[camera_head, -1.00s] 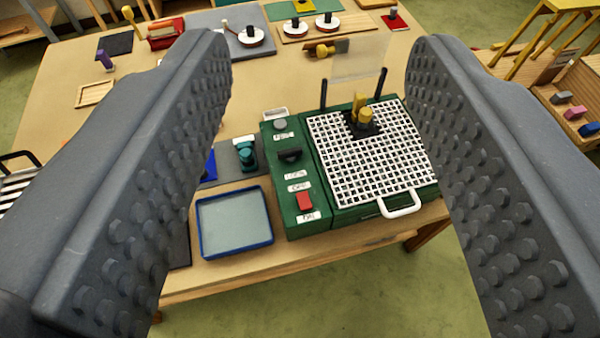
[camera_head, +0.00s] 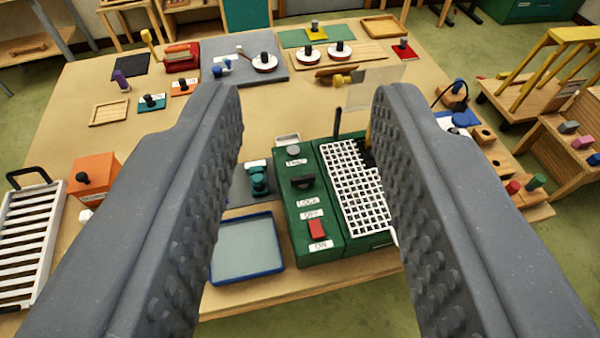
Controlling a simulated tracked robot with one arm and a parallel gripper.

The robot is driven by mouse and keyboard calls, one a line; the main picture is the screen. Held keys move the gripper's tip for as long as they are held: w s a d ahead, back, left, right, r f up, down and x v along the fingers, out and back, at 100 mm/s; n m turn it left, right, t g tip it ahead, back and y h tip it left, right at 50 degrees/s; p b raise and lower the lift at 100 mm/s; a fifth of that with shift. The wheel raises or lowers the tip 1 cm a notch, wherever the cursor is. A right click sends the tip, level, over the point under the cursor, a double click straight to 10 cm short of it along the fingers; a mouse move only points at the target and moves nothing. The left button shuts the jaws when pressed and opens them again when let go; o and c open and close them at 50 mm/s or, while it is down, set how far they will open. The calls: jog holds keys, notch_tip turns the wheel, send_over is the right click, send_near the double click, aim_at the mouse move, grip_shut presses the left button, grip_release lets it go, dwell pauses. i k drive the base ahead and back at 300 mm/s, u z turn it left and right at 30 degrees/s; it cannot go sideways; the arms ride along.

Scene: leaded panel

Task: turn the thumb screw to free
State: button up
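The thumb screw appears to be the black knob (camera_head: 303,181) on the left strip of a green machine (camera_head: 330,245). A label above it seems to read FREE, and one below it reads LOCK. Its bar lies roughly across the strip. My gripper (camera_head: 309,95) is open and empty, its two grey studded fingers reaching in from either side.
A red switch (camera_head: 317,229) and a grey knob (camera_head: 292,150) share the strip. A blue-rimmed tray (camera_head: 247,271) and a teal knob (camera_head: 259,182) stand left of the machine. A clear upright plate (camera_head: 375,88) is behind it. Bare table (camera_head: 280,115) lies beyond.

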aim_at(302, 181)
jog(key=u, duration=0.25)
jog(key=i, duration=0.9)
jog(key=u, duration=0.15)
